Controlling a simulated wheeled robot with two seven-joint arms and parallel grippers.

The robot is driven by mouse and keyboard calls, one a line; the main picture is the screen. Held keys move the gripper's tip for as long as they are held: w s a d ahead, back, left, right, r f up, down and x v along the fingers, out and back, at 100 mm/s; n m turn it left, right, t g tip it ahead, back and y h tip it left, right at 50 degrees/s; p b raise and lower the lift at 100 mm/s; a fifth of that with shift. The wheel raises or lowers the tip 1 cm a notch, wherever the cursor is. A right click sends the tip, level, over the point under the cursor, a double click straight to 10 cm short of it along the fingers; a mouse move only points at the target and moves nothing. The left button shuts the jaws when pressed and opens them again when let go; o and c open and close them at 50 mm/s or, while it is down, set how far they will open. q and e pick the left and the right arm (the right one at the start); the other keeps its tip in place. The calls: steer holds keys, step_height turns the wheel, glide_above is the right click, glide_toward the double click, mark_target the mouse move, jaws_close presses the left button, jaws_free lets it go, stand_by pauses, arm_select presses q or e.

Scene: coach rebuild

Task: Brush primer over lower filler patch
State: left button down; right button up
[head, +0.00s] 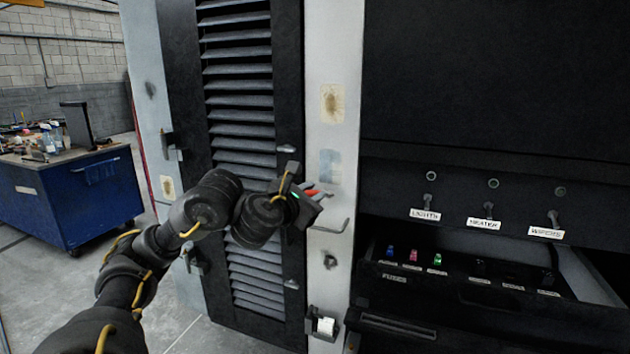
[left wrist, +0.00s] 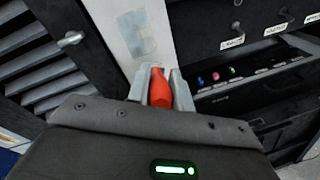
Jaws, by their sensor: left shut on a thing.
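A pale post (head: 342,60) stands between the louvred door and the black panel. It bears a beige filler patch (head: 332,103) and, below it, a blue-grey patch (head: 330,165), which also shows in the left wrist view (left wrist: 137,32). My left gripper (head: 314,194) is at the post, just below and left of the blue-grey patch. It is shut on a red-handled tool (left wrist: 160,90), whose red part also shows in the head view (head: 312,192). The tool's bristles cannot be made out, nor whether it touches the post. My right gripper is out of view.
A bent grey rod (head: 333,228) sticks out just below the gripper. Lower on the post is a dark holder with a white roll (head: 325,326). Labelled switches (head: 488,210) and a fuse tray (head: 470,280) lie right. A blue cart (head: 80,200) stands far left.

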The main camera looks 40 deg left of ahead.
arm_select(q)
steer(key=shift+s, duration=0.15)
steer(key=shift+s+d+r+p, duration=0.2)
steer(key=shift+s+p, duration=0.2)
steer(key=shift+p, duration=0.35)
steer(key=shift+s+d+p, duration=0.1)
steer(key=shift+s+p, duration=0.25)
steer(key=shift+s, duration=0.05)
steer(key=shift+s+d+f+p, duration=0.15)
steer(key=shift+s+d+p, duration=0.15)
steer(key=shift+s, duration=0.35)
steer(key=shift+w+a+f, duration=0.1)
steer(key=shift+w, duration=0.05)
